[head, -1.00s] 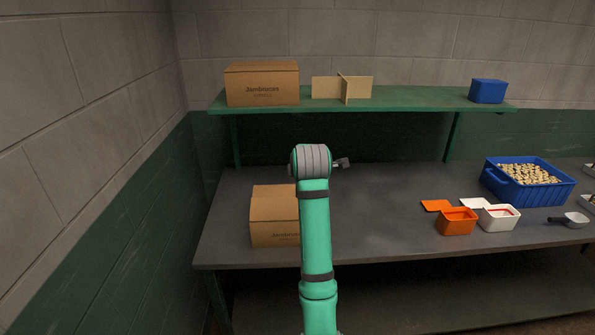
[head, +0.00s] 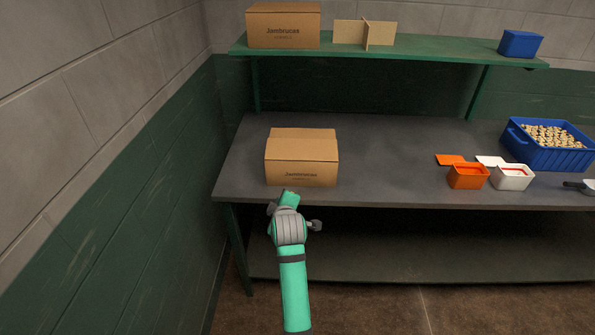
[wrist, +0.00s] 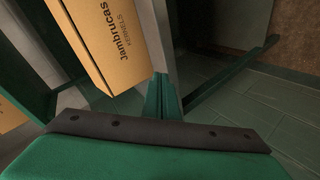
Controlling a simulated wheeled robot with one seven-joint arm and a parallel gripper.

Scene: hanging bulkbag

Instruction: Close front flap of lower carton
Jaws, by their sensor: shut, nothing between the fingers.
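The lower carton (head: 302,173) stands on the grey worktop below the shelf, its printed front facing me. Flap panels cover its top, with a seam across nearer the back edge. The front flap (head: 302,150) lies over the front part of the top; I cannot tell if it is fully flat. In the wrist view the carton's printed face (wrist: 115,45) shows close by, turned sideways. My gripper (wrist: 155,128) shows as a dark bar and green body at the bottom of that view, shut and empty.
An upper carton (head: 283,30) and a cardboard divider (head: 350,32) stand on the green shelf (head: 430,48), with a blue bin at right. Orange and white tubs and a blue crate (head: 548,157) sit on the worktop (head: 390,155) at right. The middle is clear.

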